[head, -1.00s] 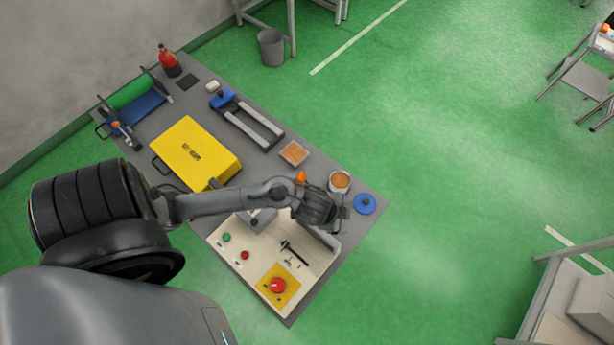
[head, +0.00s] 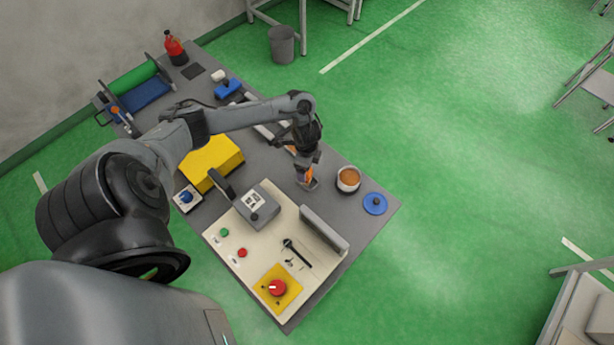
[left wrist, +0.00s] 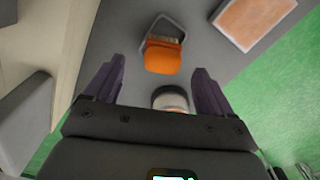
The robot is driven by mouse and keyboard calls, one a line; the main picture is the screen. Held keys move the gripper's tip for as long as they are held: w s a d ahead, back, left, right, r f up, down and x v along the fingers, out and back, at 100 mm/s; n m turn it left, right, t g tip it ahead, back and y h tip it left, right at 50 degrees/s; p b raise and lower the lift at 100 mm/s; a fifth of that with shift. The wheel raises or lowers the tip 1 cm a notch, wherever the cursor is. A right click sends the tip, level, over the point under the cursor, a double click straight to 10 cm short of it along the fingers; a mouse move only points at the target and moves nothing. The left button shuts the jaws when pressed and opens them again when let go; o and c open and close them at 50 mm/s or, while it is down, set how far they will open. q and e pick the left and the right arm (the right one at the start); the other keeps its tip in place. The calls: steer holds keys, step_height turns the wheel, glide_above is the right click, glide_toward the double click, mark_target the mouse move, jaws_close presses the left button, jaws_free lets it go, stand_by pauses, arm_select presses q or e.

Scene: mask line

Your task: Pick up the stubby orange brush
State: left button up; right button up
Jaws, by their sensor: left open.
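The stubby orange brush (head: 308,174) stands on the grey table just below my left gripper (head: 305,158), which partly covers it in the head view. In the left wrist view the orange brush (left wrist: 163,58) lies ahead of and between the fingertips, with a grey frame-like piece at its far side. My left gripper (left wrist: 158,75) is open, with one finger on each side and clear space to the brush. A round white and dark piece (left wrist: 170,98) shows between the fingers, partly hidden by the gripper body; I cannot tell whether it belongs to the brush. My right gripper is not in view.
A pot with orange-brown contents (head: 348,179) and a blue lid (head: 375,203) stand to the right. A cream panel (head: 230,257) with a raised grey bar (head: 324,231) lies nearer. A yellow case (head: 216,157) is to the left. A flat orange-brown square (left wrist: 252,20) lies beyond the brush.

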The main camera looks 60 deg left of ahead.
arm_select(q)
steer(key=shift+w+a+f+b, duration=0.1)
steer(key=shift+f+b, duration=0.1)
steer(key=shift+f, duration=1.4)
steer(key=shift+w+f+b, duration=0.1)
steer(key=shift+f+b, duration=0.05)
steer(key=shift+f, duration=1.4)
steer(key=c, duration=1.2)
steer(key=shift+r, duration=0.15)
